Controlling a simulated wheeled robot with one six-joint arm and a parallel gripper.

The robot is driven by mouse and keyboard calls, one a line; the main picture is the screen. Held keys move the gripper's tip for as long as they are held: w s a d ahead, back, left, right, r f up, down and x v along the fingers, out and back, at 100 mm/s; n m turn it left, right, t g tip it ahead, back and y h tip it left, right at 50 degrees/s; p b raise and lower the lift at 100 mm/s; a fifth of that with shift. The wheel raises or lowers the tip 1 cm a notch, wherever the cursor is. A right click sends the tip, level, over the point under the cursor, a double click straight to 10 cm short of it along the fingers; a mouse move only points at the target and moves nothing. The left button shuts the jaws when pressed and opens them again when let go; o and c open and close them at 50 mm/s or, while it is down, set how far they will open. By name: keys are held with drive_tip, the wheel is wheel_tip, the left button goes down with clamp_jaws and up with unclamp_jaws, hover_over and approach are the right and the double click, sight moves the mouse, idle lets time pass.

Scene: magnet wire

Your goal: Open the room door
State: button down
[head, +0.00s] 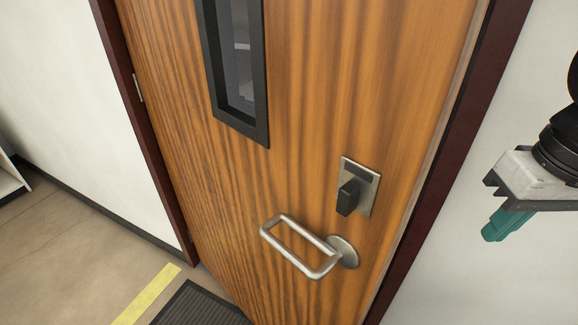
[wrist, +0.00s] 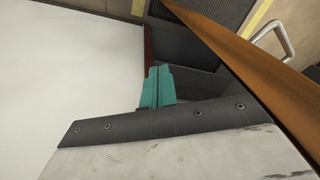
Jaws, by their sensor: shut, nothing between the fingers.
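The brown wooden room door (head: 300,110) fills the middle of the head view. Its silver lever handle (head: 300,262) sits low on the right side, below a lock plate with a dark thumb-turn (head: 355,188). A pale strip of door edge shows beside the dark red frame (head: 440,180), so the door looks slightly ajar. In the wrist view the door (wrist: 255,75) runs diagonally, with the handle (wrist: 274,38) on its far side and a dark gap beside the frame (wrist: 149,48). My gripper (head: 492,236) is right of the frame, before the wall, its teal fingers (wrist: 158,86) shut and empty, apart from the handle.
A black-framed narrow window (head: 237,65) is in the door's upper part. A hinge (head: 139,88) shows on the left edge. A dark mat (head: 200,306) and a yellow floor stripe (head: 147,295) lie at lower left. White walls flank the frame; floor at left is clear.

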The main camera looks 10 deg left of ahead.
drive_tip(key=w+a+r+n+g+y, duration=0.1)
drive_tip(key=w+a+r+n+y, duration=0.15)
drive_tip(key=w+a+n, duration=0.45)
drive_tip(key=w+a+r+n+g+y, duration=0.15)
drive_tip(key=w+a+y, duration=0.25)
drive_tip(key=w+a, duration=0.55)
drive_tip(key=s+a+f+n, duration=0.1)
drive_tip(key=a+f, duration=0.6)
drive_tip(key=shift+f, duration=0.25)
drive_tip(key=shift+s+a, duration=0.1)
